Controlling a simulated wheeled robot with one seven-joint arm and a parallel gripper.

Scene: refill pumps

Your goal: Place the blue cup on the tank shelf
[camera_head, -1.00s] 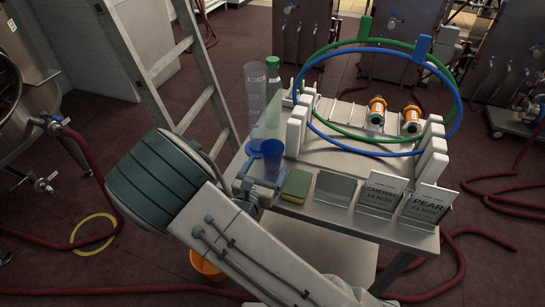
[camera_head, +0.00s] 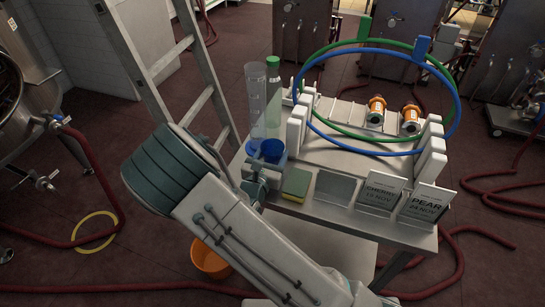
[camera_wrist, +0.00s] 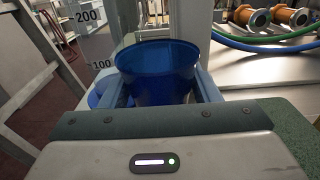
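The blue cup (camera_head: 272,150) stands upright at the left end of the grey cart, beside the clear measuring cylinder, in the head view. In the wrist view the blue cup (camera_wrist: 160,75) is large and central, its open rim facing up. My gripper (camera_head: 262,174) is at the cup; its two bluish fingers flank the cup left and right in the wrist view (camera_wrist: 162,92). I cannot tell whether they press on it. The cup's lower part is hidden behind the gripper body. A steel tank (camera_head: 22,100) is at the far left; I cannot make out a tank shelf.
The measuring cylinder (camera_head: 256,95) and a green-capped bottle (camera_head: 273,75) stand close behind the cup. A sponge (camera_head: 296,184), label cards (camera_head: 427,203) and a rack with hoops (camera_head: 300,130) fill the cart. A ladder (camera_head: 205,75) stands left; hoses cross the floor.

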